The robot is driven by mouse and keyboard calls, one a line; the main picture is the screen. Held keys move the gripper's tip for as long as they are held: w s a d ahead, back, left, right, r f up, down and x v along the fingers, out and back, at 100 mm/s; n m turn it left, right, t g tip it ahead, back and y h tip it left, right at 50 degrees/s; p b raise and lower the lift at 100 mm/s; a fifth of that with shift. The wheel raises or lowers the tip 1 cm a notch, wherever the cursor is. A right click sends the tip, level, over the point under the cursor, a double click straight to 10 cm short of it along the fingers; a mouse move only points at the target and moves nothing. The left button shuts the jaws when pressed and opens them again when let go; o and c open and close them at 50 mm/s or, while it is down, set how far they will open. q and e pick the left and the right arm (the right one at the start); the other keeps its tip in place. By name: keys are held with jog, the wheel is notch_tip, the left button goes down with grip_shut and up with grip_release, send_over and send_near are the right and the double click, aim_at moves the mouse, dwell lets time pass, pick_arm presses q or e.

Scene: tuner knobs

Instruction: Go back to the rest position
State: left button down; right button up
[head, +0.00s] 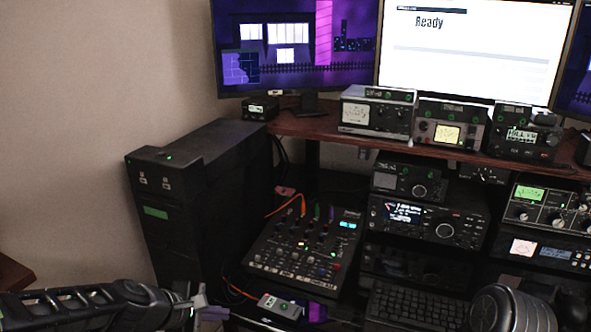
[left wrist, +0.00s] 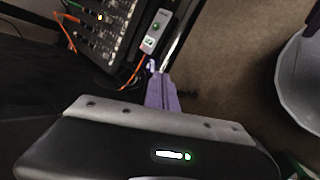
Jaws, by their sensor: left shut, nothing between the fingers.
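My left gripper (head: 203,306) is at the lower left of the head view, on an arm that comes in from the left. It is shut and empty, to the left of a small grey box with a green light (head: 281,305). In the left wrist view its purple-grey fingers (left wrist: 161,92) are together, with the small box (left wrist: 156,30) beyond them. A dark rounded part at the lower right of the head view may be my right arm; no right gripper fingers show.
A mixer with orange cables (head: 305,245) sits on the desk. A black tower (head: 200,200) stands at left. Radios, including one with a lit display (head: 425,217), and a keyboard (head: 415,305) fill the right. Bare floor (left wrist: 235,60) shows in the wrist view.

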pick_arm(q)
jog(key=s+f+m+g+y+p, duration=0.1)
jog(key=s+f+m, duration=0.25)
jog(key=f, duration=0.45)
jog(key=s+f+m+y, duration=0.1)
jog(key=s+f+m, duration=0.1)
jog(key=f+m, duration=0.45)
jog(key=s+d+f+m+g, duration=0.1)
jog(key=s+d+f, duration=0.2)
jog(key=s, duration=0.3)
jog(key=s+d+f+m+g+p, duration=0.1)
jog(key=s+d+f+g, duration=0.1)
jog(key=s+f, duration=0.4)
jog(key=s+d+f+m+g+h+p, duration=0.1)
jog(key=s+d+f+g, duration=0.1)
jog(key=s+d+f, duration=0.2)
jog(key=s+f, duration=0.1)
jog(key=s, duration=0.2)
jog(key=shift+s+f+m, duration=0.2)
jog(key=shift+s+m, duration=0.1)
jog(key=shift+m, duration=0.1)
